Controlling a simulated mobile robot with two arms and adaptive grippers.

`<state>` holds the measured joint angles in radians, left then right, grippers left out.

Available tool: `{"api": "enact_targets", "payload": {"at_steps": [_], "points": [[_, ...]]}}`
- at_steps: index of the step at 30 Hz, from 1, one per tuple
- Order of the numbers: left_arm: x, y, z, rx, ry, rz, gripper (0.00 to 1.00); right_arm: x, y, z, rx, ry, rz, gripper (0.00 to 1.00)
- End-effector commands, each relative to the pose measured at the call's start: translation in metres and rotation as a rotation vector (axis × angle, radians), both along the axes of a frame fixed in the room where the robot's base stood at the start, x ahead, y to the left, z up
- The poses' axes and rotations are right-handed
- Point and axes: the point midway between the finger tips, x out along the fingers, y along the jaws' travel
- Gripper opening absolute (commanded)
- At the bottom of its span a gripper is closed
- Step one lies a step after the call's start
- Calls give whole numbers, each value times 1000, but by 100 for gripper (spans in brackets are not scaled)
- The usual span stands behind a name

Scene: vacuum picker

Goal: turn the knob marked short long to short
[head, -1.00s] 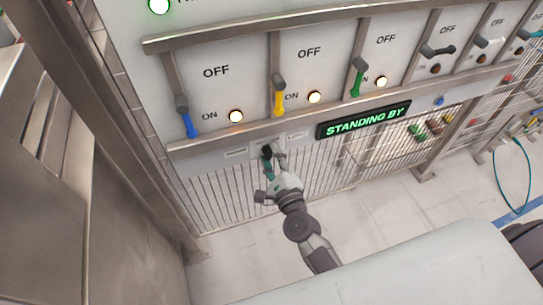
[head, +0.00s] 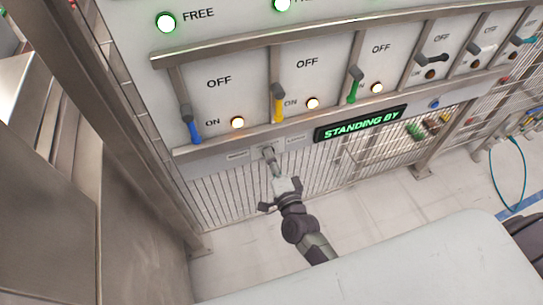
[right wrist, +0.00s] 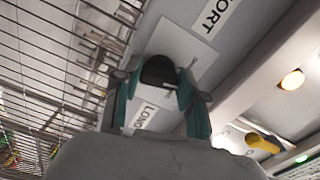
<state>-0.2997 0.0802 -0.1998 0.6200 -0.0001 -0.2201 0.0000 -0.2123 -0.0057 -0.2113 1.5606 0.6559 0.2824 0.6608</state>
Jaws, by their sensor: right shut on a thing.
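The black knob (right wrist: 158,71) sits on a pale plate on the panel, between the green fingertips of my right gripper (right wrist: 160,88). The gripper is shut on it. In the right wrist view the SHORT label (right wrist: 217,14) is beyond the knob and the LONG label (right wrist: 146,116) is on the near side, partly covered by a finger. In the head view the knob (head: 268,151) is below the lever row, with my right gripper (head: 272,160) reaching up to it. Its exact pointing direction is hard to tell. My left gripper is not in view.
Above the knob are a metal rail (head: 225,137) and the blue (head: 194,130), yellow (head: 277,105) and green (head: 353,90) levers. A wire mesh guard (head: 335,165) lies below.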

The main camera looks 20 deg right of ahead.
Motion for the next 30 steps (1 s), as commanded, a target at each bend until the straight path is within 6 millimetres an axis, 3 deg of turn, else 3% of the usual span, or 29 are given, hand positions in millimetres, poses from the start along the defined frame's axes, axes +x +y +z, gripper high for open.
{"api": "enact_targets", "payload": {"at_steps": [15,30], "points": [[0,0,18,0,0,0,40,-1,0,-1,-339,-7,1,7],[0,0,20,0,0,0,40,-1,0,-3,-407,-10,2,7]]}}
